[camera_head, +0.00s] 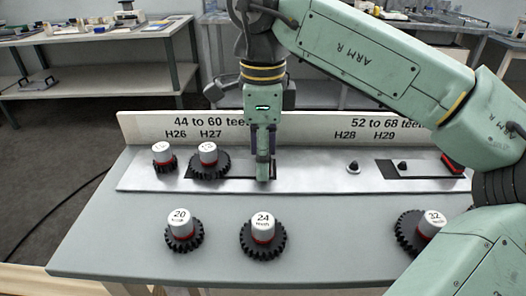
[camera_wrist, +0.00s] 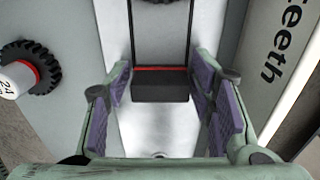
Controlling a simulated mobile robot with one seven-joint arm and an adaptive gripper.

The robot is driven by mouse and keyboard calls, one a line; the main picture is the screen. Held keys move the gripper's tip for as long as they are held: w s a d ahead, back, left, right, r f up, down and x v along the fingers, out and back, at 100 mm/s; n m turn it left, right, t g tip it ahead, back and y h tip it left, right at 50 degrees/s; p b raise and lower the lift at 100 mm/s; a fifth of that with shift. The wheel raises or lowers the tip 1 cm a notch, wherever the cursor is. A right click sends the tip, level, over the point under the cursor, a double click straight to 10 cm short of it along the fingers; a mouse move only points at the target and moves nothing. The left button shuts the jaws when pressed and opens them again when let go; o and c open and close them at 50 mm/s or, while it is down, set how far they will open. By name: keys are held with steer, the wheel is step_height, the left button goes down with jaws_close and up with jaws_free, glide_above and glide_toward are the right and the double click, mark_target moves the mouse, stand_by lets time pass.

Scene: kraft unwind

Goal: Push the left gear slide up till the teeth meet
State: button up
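The left slide's black block with a red stripe (camera_wrist: 160,88) shows in the wrist view, between my gripper's purple-padded fingers, with a gap on each side. My gripper (camera_wrist: 162,80) is open; in the head view it (camera_head: 263,178) points down at the right end of the left slot (camera_head: 240,170) and hides the block. A large black gear with a white and red hub (camera_head: 208,160) sits at the slot's left part, under H27. A smaller gear (camera_head: 164,159) sits under H26 to its left. A narrow gap shows between their teeth.
Gears marked 20 (camera_head: 182,231), 24 (camera_head: 263,236) and 32 (camera_head: 420,232) stand on the table front. A lettered white board (camera_head: 145,125) rises behind the metal plate (camera_head: 320,180). The right slide has a red-marked block (camera_head: 453,164) and a bare peg (camera_head: 353,167).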

steer(key=c, duration=1)
steer(key=shift+o, duration=0.2)
steer(key=shift+a, duration=1.5)
steer(key=o, duration=1.4)
steer(key=shift+r, duration=0.1)
